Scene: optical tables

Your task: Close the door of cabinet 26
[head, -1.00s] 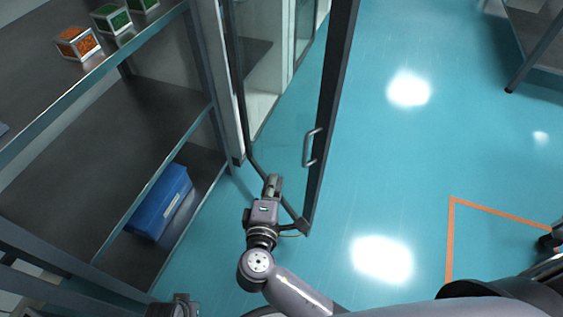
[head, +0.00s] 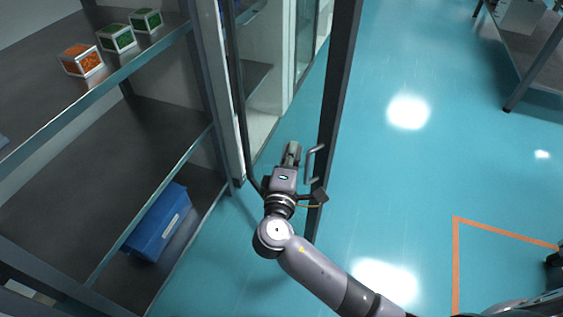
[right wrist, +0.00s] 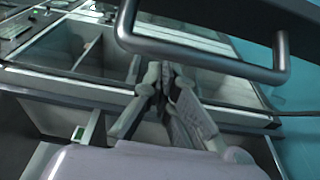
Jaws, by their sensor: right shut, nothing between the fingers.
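The cabinet door (head: 337,110) is a glass panel in a dark frame and stands open, jutting out from the cabinet over the floor. Its metal handle (head: 310,164) is on the free edge; in the right wrist view the handle (right wrist: 205,62) crosses the top. My right gripper (head: 292,150) is shut and empty, just left of the handle, on the glass side of the frame; I cannot tell whether it touches the door. Its closed fingers also show in the right wrist view (right wrist: 166,80). No cabinet number is readable. My left gripper is not in view.
Left of the cabinet stands a metal shelf (head: 110,150) with an orange box (head: 81,61) and green boxes (head: 117,38) on top. A blue bin (head: 157,225) sits below. Open blue floor (head: 420,180) lies right of the door; a table (head: 535,45) stands far right.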

